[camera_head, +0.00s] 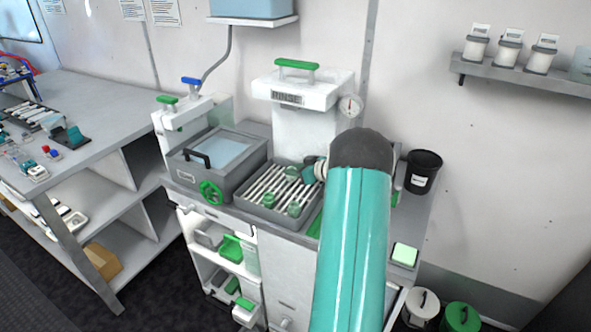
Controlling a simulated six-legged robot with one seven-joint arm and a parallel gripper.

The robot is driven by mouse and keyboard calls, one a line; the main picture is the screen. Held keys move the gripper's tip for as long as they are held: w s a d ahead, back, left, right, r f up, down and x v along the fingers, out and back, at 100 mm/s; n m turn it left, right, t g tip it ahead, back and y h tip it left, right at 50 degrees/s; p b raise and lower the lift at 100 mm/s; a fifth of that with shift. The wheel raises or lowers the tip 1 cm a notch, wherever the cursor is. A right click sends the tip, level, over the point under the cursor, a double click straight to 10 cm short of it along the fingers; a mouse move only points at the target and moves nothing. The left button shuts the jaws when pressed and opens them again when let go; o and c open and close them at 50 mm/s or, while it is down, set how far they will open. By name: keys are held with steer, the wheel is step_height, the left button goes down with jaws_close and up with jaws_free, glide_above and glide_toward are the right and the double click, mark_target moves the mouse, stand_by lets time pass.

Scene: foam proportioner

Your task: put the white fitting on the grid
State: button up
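The grid (250,207) is a grey tray with pale slats, set in the counter in front of the rinse unit. Several green pieces (294,209) sit on it. My teal arm with its dark joint rises in front and covers the grid's right side. A small teal and pale part (318,170) shows at the grid's back right edge, beside my arm. I cannot tell whether it includes the white fitting. My gripper's fingers cannot be made out; most of that area is behind my arm.
The white rinse unit (303,92) with a gauge stands behind the grid. A grey basin (205,178) with a black handle is left of it. A black bucket (423,172) stands at right. A cluttered grey bench (100,108) is at far left.

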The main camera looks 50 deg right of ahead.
steer(key=o, duration=0.3)
steer(key=shift+o, duration=0.2)
steer(key=shift+r, duration=0.1)
steer(key=shift+s+r, duration=0.2)
steer(key=shift+s, duration=0.05)
steer(key=v, duration=1.1)
steer(key=shift+s, duration=0.25)
